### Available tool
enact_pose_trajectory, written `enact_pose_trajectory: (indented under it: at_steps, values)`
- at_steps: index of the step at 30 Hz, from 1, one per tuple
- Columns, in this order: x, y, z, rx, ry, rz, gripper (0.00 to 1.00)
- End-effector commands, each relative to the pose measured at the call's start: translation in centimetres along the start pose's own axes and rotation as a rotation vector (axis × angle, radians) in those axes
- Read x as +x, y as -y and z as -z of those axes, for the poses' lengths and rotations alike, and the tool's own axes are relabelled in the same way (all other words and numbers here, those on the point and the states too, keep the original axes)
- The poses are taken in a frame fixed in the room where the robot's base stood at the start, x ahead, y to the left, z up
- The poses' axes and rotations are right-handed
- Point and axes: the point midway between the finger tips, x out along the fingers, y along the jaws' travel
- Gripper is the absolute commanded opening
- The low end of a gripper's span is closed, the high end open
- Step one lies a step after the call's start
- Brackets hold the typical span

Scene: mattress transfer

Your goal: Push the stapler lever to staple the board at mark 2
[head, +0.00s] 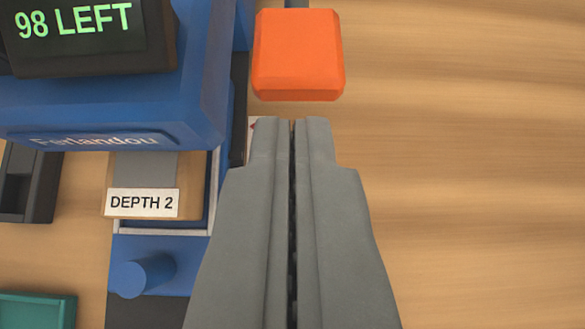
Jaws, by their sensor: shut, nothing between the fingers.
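The stapler (105,105) is a blue machine at the upper left of the head view. Its dark display (80,28) reads "98 LEFT". An orange block-shaped pad (298,52), which looks like the lever's end, is at the top centre, right of the blue body. My gripper (291,125) is shut and empty, with its tips just below the orange pad in the picture; I cannot tell whether they touch. A tan board (190,190) lies in the slot under the stapler head, with a white label (143,203) reading "DEPTH 2".
A blue round knob (143,275) sticks out below the board. A black tray (28,182) is at the left edge and a teal container (35,311) at the lower left. The wooden table (470,170) is clear on the right.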

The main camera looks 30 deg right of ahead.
Motion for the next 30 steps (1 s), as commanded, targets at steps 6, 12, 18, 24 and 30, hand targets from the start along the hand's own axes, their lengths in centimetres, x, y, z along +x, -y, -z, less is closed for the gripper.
enact_pose_trajectory:
  at_steps: [6,12,18,24,30]
  values:
    - [-3.7,0.0,-0.5,0.000,-0.005,0.000,0.00]
    - [-6.5,0.0,-0.9,0.000,-0.007,0.000,0.00]
    - [-8.0,0.0,-1.2,0.000,-0.005,0.000,0.00]
    - [-8.3,0.0,-1.3,0.000,-0.005,0.000,0.00]
    - [-8.3,0.0,-1.3,0.000,-0.005,0.000,0.00]
